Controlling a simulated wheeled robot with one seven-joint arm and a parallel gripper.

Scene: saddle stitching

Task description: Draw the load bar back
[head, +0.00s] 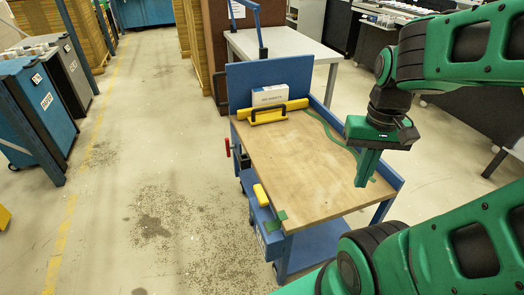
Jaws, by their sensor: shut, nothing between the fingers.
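The load bar (240,114) is a yellow bar lying across the far part of the wooden cart top (300,165), with a black handle (267,109) on a yellow block at its middle. A white box (270,94) with dark print stands just behind it, in front of the blue back panel (240,76). My green gripper (366,181) points down over the right side of the cart top, to the right of and nearer than the bar. Its fingers look closed together with nothing between them, and it is apart from the bar and handle.
A yellow piece (261,195) sits at the cart's near left edge, and a red handle (228,147) sticks out on its left side. A grey table (285,47) stands behind. Blue bins (38,110) are at the left. The floor left of the cart is open.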

